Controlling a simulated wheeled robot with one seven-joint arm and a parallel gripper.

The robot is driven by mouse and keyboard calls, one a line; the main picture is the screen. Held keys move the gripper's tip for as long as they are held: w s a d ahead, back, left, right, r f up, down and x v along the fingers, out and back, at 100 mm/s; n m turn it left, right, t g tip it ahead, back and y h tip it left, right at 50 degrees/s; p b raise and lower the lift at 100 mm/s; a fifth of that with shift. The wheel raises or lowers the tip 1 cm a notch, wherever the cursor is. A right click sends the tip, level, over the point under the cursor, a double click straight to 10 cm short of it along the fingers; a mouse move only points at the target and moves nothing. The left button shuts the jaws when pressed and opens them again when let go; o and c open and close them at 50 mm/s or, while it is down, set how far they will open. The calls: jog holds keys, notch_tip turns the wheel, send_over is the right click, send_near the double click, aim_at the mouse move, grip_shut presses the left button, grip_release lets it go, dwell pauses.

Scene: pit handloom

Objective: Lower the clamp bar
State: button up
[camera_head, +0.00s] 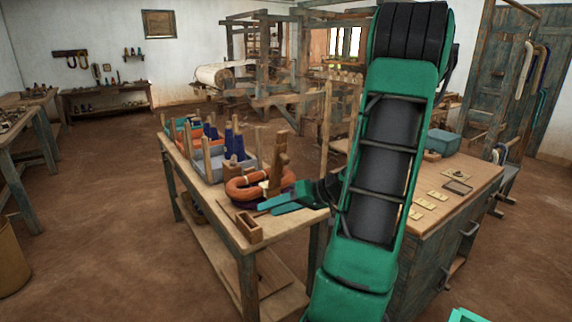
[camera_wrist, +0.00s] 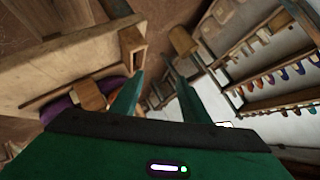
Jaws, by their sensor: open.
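No part is clearly recognisable as the clamp bar. An upright wooden piece (camera_head: 279,160) stands among yarn at the near end of the long table and may belong to a clamp; I cannot tell. My gripper (camera_head: 278,203) is at that end, just in front of an orange yarn coil (camera_head: 245,186). In the wrist view its two green fingers (camera_wrist: 159,75) are apart, with nothing visible between them. A small open wooden box (camera_wrist: 132,45) lies beyond the left finger at the table edge; it also shows in the head view (camera_head: 249,229). My arm hides part of the scene.
The long table (camera_head: 213,212) carries pegs, cones and trays. A cabinet (camera_head: 452,213) with small cards and a blue-grey box (camera_head: 443,142) stands to the right. A wooden loom (camera_head: 262,65) is behind. The brown floor at left is mostly clear.

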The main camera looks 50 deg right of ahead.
jog(key=d+r+m+t+h, duration=0.1)
jog(key=d+r+m+t, duration=0.1)
jog(key=d+r+t, duration=0.3)
jog(key=m+t+h, duration=0.2)
jog(key=h, duration=0.1)
send_near(288, 161)
jog(key=w, duration=0.9)
jog(key=shift+w+a+f, duration=0.1)
jog(key=shift+w, duration=0.25)
grip_shut()
